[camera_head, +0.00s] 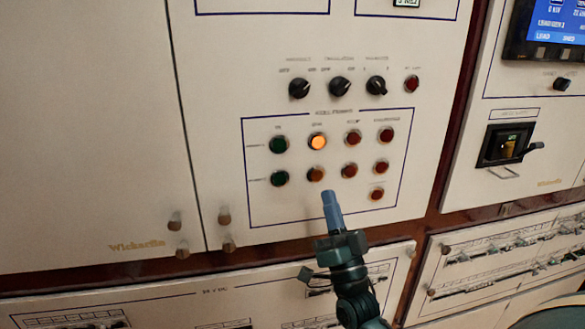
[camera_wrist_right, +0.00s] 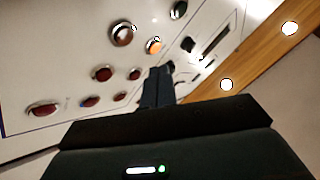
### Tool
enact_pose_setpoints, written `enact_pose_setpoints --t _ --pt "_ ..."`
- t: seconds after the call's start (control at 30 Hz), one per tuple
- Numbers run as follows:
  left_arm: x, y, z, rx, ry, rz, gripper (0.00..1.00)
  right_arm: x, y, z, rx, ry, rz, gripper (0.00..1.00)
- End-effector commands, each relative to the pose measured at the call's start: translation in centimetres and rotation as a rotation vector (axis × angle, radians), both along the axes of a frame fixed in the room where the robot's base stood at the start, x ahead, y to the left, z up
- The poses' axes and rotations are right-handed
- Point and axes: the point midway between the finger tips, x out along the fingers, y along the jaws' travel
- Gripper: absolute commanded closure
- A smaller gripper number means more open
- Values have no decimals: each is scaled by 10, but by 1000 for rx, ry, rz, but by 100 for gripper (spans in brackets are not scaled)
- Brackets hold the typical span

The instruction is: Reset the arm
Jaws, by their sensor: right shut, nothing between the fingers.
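My right gripper (camera_head: 330,192) is shut with nothing in it. In the head view its blue fingertips point up at the lower part of the framed button group on the cream panel (camera_head: 215,150), just below an unlit orange button (camera_head: 316,174). I cannot tell whether the tips touch the panel. In the right wrist view the dark closed fingers (camera_wrist_right: 158,86) point toward the panel, with red buttons (camera_wrist_right: 103,74) to their left. My left gripper is not in view.
One orange button (camera_head: 317,142) is lit. Green buttons (camera_head: 279,145) stand at its left and red ones (camera_head: 353,137) at its right. Three black rotary knobs (camera_head: 340,87) sit above. A screen (camera_head: 556,26) and a recessed handle (camera_head: 508,146) are on the right cabinet.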

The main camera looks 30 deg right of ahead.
Motion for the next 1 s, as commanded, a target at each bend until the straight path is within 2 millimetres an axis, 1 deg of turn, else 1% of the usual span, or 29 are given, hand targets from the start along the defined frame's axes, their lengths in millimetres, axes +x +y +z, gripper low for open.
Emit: enact_pose_setpoints --t 0.17,0.27,0.37,0.4,0.43,0.47,0.5,0.53,0.57,0.6,0.67,0.7,0.8,0.83,0.9,1.0 --pt "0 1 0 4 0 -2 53 0 1 -1 -3 7 1 100" --pt "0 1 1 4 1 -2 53 1 11 -18 -35 82 9 100" --pt "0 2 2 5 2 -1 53 -2 36 -58 -117 264 31 100" --pt "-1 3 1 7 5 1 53 -6 50 -81 -165 360 45 100" --pt "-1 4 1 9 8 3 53 -11 60 -99 -202 437 57 100" --pt "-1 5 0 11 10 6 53 -18 71 -118 -245 513 70 100" --pt "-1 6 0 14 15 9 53 -29 84 -143 -303 616 88 100" --pt "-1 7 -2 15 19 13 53 -38 94 -161 -347 690 104 100" --pt "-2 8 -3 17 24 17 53 -49 102 -179 -390 761 120 100" --pt "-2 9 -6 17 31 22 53 -65 113 -200 -447 851 142 100" --pt "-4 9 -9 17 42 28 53 -89 127 -229 -528 971 176 100" --pt "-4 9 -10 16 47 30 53 -105 134 -244 -575 1040 198 100" --pt "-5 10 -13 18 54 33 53 -140 147 -273 -673 1176 245 100" --pt "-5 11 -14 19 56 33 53 -148 150 -279 -695 1206 257 100" --pt "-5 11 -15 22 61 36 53 -163 154 -289 -736 1258 277 100" --pt "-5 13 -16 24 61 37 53 -173 157 -296 -762 1291 292 100"
